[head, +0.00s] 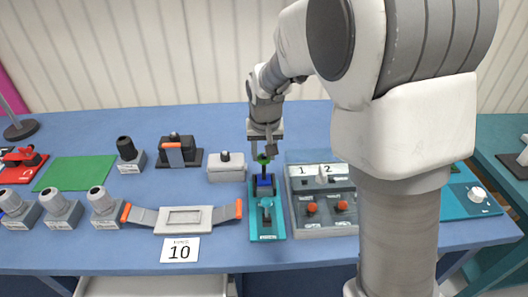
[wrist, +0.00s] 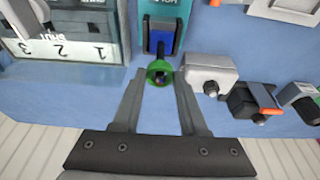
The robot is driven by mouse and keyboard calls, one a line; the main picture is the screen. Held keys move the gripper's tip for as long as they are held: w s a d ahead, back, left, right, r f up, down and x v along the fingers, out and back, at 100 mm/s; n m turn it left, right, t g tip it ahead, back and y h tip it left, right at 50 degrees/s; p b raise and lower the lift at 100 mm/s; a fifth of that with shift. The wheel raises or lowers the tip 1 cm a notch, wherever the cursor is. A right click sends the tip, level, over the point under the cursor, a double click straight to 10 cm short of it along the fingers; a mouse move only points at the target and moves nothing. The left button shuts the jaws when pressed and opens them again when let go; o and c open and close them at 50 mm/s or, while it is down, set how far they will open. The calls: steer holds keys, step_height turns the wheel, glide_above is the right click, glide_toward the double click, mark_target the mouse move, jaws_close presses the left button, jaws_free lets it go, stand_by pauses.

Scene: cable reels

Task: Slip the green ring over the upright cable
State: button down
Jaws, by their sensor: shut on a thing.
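The green ring (head: 263,158) is at the tips of my gripper (head: 264,153), which is shut on it above the back end of a teal fixture (head: 267,222). In the wrist view the ring (wrist: 152,67) sits between the two fingertips (wrist: 159,75), with its opening showing. Something dark shows inside the opening; I cannot tell whether it is the cable passing through or something behind. A blue block (head: 264,181) on the teal fixture lies just below the ring; it also shows in the wrist view (wrist: 161,41). I cannot clearly make out the upright cable.
A grey numbered box (head: 325,228) with red knobs stands close right of the teal fixture. A light grey box (head: 227,173) stands close left. A grey strap piece with orange ends (head: 183,219) lies further left. A green mat (head: 75,173) is bare.

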steer(key=shift+c, duration=1.8)
jaws_free()
steer(key=p+v, duration=0.1)
steer(key=v, duration=1.6)
steer(key=shift+r, duration=0.25)
steer(key=s+d+f+t, duration=0.1)
steer(key=s+d, duration=0.4)
steer(key=s, duration=0.5)
steer(key=s+d+f+t, duration=0.1)
steer(key=s+d, duration=0.4)
steer(key=s, duration=0.6)
steer(key=shift+d+f, duration=0.15)
steer(key=shift+f, duration=0.05)
